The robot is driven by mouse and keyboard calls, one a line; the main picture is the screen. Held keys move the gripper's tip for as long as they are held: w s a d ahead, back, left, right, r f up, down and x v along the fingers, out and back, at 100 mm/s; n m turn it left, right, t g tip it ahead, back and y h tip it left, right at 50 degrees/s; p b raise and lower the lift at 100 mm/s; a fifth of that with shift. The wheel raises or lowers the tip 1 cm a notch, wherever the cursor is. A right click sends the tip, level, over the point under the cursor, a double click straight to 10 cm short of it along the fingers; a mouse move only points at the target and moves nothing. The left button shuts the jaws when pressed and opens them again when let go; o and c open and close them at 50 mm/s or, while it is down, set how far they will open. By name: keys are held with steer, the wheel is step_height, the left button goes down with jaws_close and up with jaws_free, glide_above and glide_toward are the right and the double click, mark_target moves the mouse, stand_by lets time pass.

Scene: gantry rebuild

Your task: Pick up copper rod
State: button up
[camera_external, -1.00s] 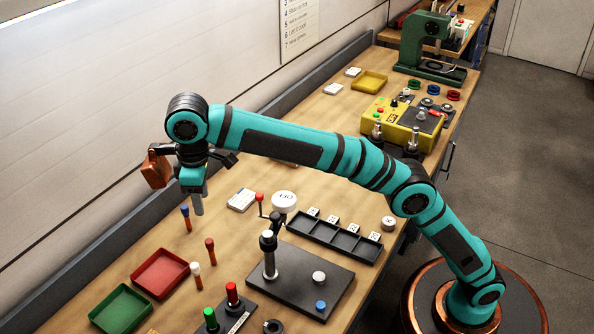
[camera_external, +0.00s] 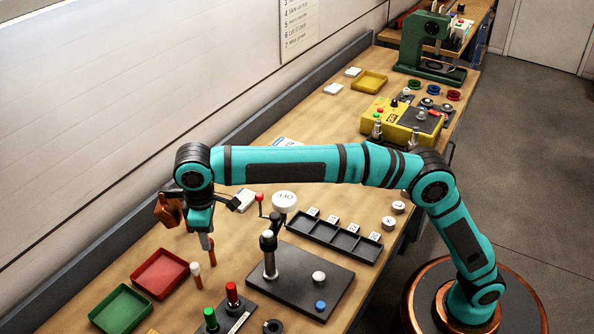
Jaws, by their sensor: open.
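Several short, slim upright rods stand on the left part of the bench. One with a white top and reddish-brown body (camera_external: 197,278) stands in clear view. A reddish-brown one (camera_external: 211,256) stands just behind it, partly covered by my gripper (camera_external: 206,243). I cannot tell for certain which is the copper rod. My gripper points down, open, right at the reddish-brown rod's upper part. Whether its fingers surround the rod or are beside it is too small to tell. The blue-topped rod is mostly hidden behind my gripper.
A red tray (camera_external: 160,273) and a green tray (camera_external: 121,309) lie left of the rods. A black plate (camera_external: 318,284) with a post stands to the right, near a compartmented black tray (camera_external: 334,238). Red and green handles (camera_external: 232,293) rise at the front.

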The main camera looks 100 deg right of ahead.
mark_target(211, 253)
steer(key=shift+f, duration=2.75)
steer(key=shift+c, duration=0.3)
jaws_close()
